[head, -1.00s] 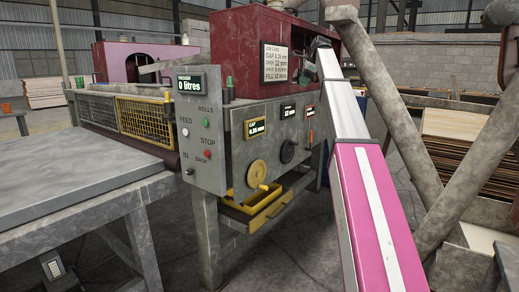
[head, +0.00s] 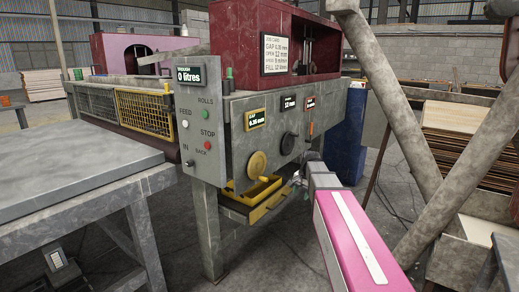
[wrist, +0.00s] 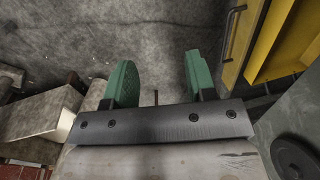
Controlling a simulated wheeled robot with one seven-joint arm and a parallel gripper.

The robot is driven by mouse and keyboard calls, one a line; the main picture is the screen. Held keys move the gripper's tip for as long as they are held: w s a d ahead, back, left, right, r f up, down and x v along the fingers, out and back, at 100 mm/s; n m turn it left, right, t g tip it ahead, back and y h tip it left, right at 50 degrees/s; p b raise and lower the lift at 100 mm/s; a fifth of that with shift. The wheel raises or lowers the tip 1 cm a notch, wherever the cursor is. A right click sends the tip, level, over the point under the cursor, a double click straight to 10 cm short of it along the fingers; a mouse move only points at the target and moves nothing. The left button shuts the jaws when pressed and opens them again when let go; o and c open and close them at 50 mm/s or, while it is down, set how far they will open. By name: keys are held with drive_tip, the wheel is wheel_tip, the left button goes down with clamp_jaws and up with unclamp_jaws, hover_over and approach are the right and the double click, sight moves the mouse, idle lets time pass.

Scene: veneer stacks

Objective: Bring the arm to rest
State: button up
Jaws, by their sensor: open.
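My arm, with its pink and white casing, reaches in from the lower right of the head view and ends low beside the front of the grey machine (head: 232,135). In the wrist view my gripper (wrist: 160,78) has two green fingers spread apart with nothing between them. Beyond them is bare concrete floor. The yellow drawer (wrist: 285,40) of the machine lies to the right of the fingers, apart from them. In the head view the fingers are too small and hidden to make out.
A control panel (head: 201,125) reads 0 litres. A yellow handwheel (head: 257,165) sits above the yellow drawer (head: 252,214). A grey table (head: 75,190) fills the left. A blue bin (head: 347,135) stands behind the arm. Veneer stacks (head: 465,155) and slanted grey pipes are at right.

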drive_tip(key=s+f+n, duration=0.3)
drive_tip(key=s+f, duration=0.4)
drive_tip(key=s, duration=0.4)
drive_tip(key=s+f+n+g+h, duration=0.1)
drive_tip(key=s+f+n, duration=0.3)
drive_tip(key=s+f, duration=0.4)
drive_tip(key=s, duration=0.3)
drive_tip(key=shift+s+f+n+h, duration=0.15)
drive_tip(key=shift+f+n+h, duration=0.1)
drive_tip(key=shift+n+h, duration=0.05)
